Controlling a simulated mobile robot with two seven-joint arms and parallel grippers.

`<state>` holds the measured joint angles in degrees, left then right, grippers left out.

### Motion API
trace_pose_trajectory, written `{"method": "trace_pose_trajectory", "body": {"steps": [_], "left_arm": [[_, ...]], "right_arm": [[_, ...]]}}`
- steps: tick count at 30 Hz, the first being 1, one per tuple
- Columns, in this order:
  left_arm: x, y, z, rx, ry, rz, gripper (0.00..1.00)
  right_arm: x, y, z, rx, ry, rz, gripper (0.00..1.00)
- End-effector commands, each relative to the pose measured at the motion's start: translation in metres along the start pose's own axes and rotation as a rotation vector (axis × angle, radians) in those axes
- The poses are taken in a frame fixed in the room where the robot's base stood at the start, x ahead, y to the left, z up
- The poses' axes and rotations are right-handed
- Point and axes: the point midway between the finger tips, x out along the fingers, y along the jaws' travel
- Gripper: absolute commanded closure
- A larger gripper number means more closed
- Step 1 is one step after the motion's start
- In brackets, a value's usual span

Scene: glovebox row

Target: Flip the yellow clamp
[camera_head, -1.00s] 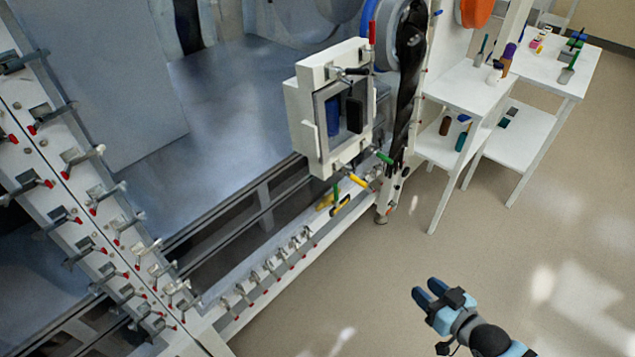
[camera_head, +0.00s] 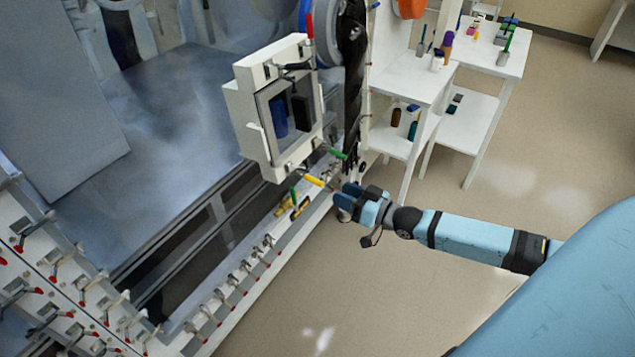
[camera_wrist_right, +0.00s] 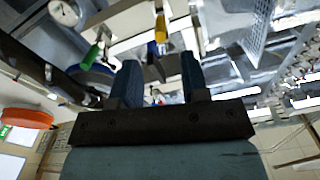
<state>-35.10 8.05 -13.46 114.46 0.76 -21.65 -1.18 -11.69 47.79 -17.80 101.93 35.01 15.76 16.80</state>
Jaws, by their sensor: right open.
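The yellow clamp handle (camera_head: 314,180) sticks out at the lower edge of the white-framed box on the glovebox side. It also shows in the right wrist view (camera_wrist_right: 161,34), ahead of and between the two finger tips. My right gripper (camera_head: 344,198) is open and empty, just right of the yellow handle and a little lower in the picture. In the wrist view its blue fingers (camera_wrist_right: 158,75) are spread, and the handle appears beyond them, apart from them. My left gripper is not in view.
A green handle (camera_head: 338,154) sits above right of the yellow one, and another green handle (camera_head: 294,193) lies below left. The white-framed box (camera_head: 272,105) stands above. White shelves (camera_head: 420,75) are at right. Open floor (camera_head: 400,310) lies below my right arm.

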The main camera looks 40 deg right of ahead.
Motion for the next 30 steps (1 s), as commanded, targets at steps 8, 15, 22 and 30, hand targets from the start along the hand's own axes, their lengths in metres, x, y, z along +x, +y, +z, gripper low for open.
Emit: {"method": "trace_pose_trajectory", "body": {"steps": [8,15,22,30], "left_arm": [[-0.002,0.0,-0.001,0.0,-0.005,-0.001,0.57],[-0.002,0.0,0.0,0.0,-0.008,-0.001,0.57],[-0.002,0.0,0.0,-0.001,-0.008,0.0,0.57],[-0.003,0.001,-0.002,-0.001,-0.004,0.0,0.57]], "right_arm": [[0.051,0.0,-0.001,-0.001,0.003,0.0,0.59],[0.075,0.0,0.0,-0.001,0.0,0.0,0.59],[0.079,0.0,0.001,-0.001,-0.001,0.0,0.59],[0.079,0.0,0.001,-0.001,-0.001,0.0,0.89]]}}
